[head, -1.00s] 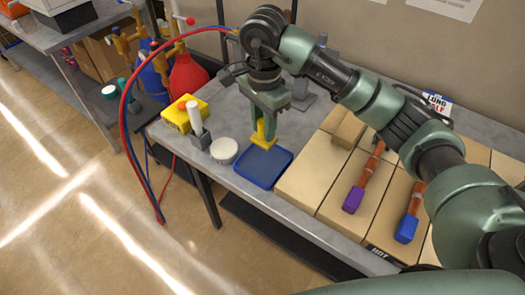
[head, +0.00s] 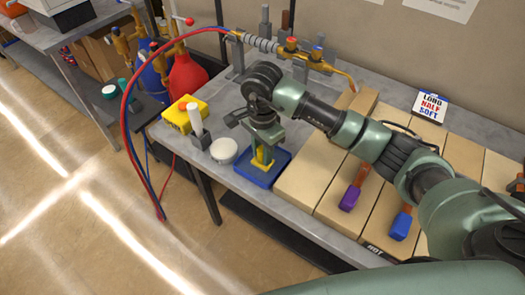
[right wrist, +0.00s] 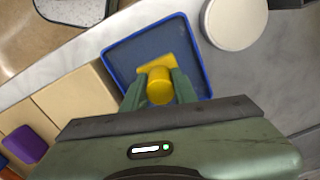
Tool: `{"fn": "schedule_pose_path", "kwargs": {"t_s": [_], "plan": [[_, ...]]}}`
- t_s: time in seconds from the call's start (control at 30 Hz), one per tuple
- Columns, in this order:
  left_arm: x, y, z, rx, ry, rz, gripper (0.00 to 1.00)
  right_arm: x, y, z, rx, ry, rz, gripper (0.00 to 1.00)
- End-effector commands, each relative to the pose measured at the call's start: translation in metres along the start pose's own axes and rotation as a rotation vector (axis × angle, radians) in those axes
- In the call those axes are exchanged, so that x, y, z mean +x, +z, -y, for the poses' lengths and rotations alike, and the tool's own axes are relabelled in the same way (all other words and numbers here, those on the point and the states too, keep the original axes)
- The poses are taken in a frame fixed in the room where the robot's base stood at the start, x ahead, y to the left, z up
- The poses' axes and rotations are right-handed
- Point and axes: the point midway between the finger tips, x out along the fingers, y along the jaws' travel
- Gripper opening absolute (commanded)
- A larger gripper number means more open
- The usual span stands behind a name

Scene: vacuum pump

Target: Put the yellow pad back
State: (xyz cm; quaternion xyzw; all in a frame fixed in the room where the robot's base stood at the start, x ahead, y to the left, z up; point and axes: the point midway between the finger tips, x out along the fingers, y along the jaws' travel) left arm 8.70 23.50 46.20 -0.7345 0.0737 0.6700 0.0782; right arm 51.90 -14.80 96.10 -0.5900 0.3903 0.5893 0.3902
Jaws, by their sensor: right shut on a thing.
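The yellow pad (head: 261,166) has an upright round grip on a flat square base. My right gripper (head: 262,157) points down and is shut on this grip. In the right wrist view the pad (right wrist: 158,86) sits between the two fingers (right wrist: 158,92). The pad is over the blue tray (head: 283,171), inside its rim (right wrist: 207,62). Its base looks at or very near the tray floor; I cannot tell whether it touches. My left gripper is not in view.
A white round puck (head: 223,151) and a yellow box (head: 186,113) stand left of the tray. Cardboard-coloured blocks (head: 312,175) lie to the right, with purple-headed (head: 350,198) and blue-headed (head: 401,226) tools. A torch with hoses (head: 290,50) stands behind.

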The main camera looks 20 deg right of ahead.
Motion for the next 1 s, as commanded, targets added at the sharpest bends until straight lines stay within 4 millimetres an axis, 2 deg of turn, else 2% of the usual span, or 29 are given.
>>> {"fn": "schedule_pose_path", "kwargs": {"t_s": [0.07, 0.1, 0.17, 0.2, 0.57, 0.63, 0.77, 1.0], "plan": [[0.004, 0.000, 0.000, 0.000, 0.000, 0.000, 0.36, 0.004, 0.000, 0.000, 0.000, -0.001, -0.001, 0.00], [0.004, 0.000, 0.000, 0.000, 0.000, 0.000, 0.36, 0.004, 0.000, 0.000, 0.000, -0.001, 0.000, 0.30], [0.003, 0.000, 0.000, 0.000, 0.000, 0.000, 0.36, 0.002, 0.000, 0.000, 0.000, 0.000, 0.000, 0.47], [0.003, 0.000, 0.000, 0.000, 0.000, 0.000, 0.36, 0.002, 0.000, 0.000, 0.000, 0.000, 0.000, 0.49], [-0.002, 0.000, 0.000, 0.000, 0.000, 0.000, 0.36, -0.002, 0.000, 0.000, 0.000, 0.001, 0.000, 0.49], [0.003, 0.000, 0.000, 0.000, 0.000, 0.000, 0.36, -0.006, -0.001, 0.001, 0.000, -0.002, -0.001, 0.49], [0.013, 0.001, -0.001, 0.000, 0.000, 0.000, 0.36, -0.029, -0.001, 0.002, -0.001, -0.007, -0.003, 0.49], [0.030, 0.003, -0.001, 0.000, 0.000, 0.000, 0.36, -0.082, -0.001, 0.001, 0.000, -0.005, -0.003, 0.49]]}}
